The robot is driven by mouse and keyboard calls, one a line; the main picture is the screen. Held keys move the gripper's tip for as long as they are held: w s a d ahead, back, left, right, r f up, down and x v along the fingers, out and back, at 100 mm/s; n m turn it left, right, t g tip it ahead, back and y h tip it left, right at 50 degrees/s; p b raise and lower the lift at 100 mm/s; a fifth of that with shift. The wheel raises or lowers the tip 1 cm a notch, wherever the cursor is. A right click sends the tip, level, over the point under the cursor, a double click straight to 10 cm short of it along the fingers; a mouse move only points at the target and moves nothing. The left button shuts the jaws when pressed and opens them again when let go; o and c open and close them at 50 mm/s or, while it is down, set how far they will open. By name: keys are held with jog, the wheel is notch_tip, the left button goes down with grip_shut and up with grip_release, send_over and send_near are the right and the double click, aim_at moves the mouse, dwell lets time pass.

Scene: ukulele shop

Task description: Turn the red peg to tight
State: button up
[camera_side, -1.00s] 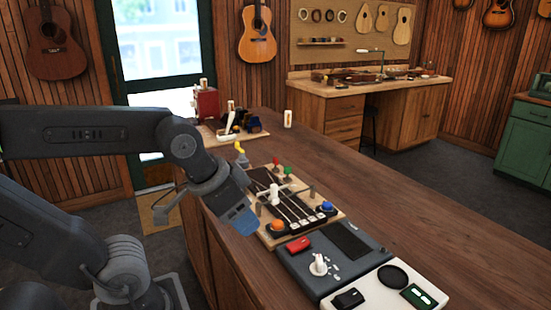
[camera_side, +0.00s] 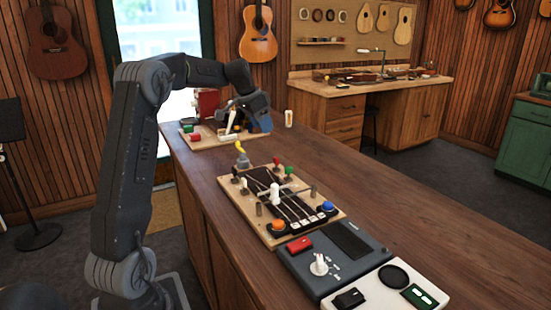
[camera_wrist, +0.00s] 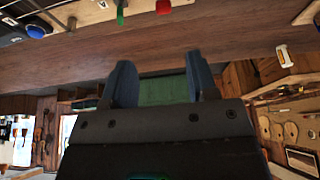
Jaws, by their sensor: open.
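My gripper (camera_side: 265,124) is behind the string board, raised near the far end of the counter and apart from the red peg. In the wrist view its two fingers (camera_wrist: 162,82) are spread with nothing between them.
The string board carries a white upright handle (camera_side: 275,193), an orange button (camera_side: 278,226) and a blue button (camera_side: 327,206). A grey panel with a white knob (camera_side: 319,264) lies in front. The counter's right side is bare.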

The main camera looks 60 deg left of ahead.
aim_at(276, 158)
jog(key=x, duration=1.4)
jog(key=shift+a, duration=0.3)
jog(key=shift+c, duration=0.4)
jog(key=c, duration=0.8)
jog(key=shift+c, duration=0.2)
jog(key=shift+n, duration=0.3)
jog(key=n+y, duration=0.1)
jog(key=n, duration=0.2)
jog(key=n+y, duration=0.1)
jog(key=n, duration=0.2)
jog(key=shift+w+d+g+y, duration=0.1)
jog(key=shift+d+g+y, duration=0.05)
jog(key=shift+g+y, duration=0.2)
jog(key=n+g, duration=0.1)
jog(key=n, duration=0.2)
jog(key=n+y, duration=0.1)
jog(key=n, duration=0.2)
jog(key=shift+g, duration=0.35)
